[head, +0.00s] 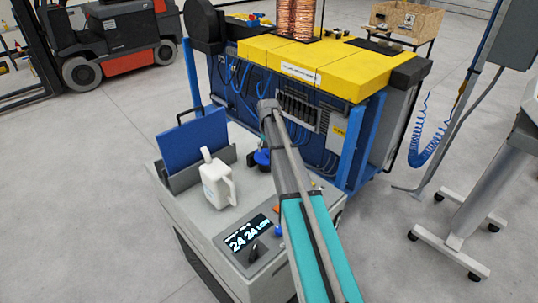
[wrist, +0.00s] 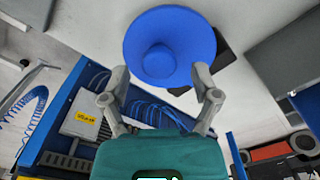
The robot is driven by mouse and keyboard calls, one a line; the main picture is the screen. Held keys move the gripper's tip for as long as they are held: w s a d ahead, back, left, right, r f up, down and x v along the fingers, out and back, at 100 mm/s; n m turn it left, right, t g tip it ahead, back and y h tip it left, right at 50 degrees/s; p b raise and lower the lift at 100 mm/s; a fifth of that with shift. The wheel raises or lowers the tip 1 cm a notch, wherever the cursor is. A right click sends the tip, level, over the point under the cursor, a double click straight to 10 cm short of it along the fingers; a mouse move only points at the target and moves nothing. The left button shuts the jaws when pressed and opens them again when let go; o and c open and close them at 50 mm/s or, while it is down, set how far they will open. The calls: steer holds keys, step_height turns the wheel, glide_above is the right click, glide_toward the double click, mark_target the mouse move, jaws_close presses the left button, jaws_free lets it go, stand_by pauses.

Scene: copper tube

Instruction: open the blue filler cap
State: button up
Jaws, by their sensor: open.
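The blue filler cap (wrist: 180,32) is a wide round blue disc with a raised knob in its middle, at the top centre of the wrist view. In the head view a blue round part, likely the same cap (head: 262,158), shows on the grey cart top just left of my arm, which partly covers it. My gripper (wrist: 160,78) is open and empty. Its fingers are spread on either side of the cap's near edge in the wrist view; I cannot tell whether they touch it. In the head view my arm hides most of the gripper.
On the grey cart (head: 190,205) stand a white jug (head: 217,182), a blue panel (head: 194,140) in a holder and a display (head: 247,238). The machine with a yellow top (head: 305,62) and copper coils is close behind.

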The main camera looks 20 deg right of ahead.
steer(key=shift+f, duration=0.45)
jaws_close()
stand_by(0.3)
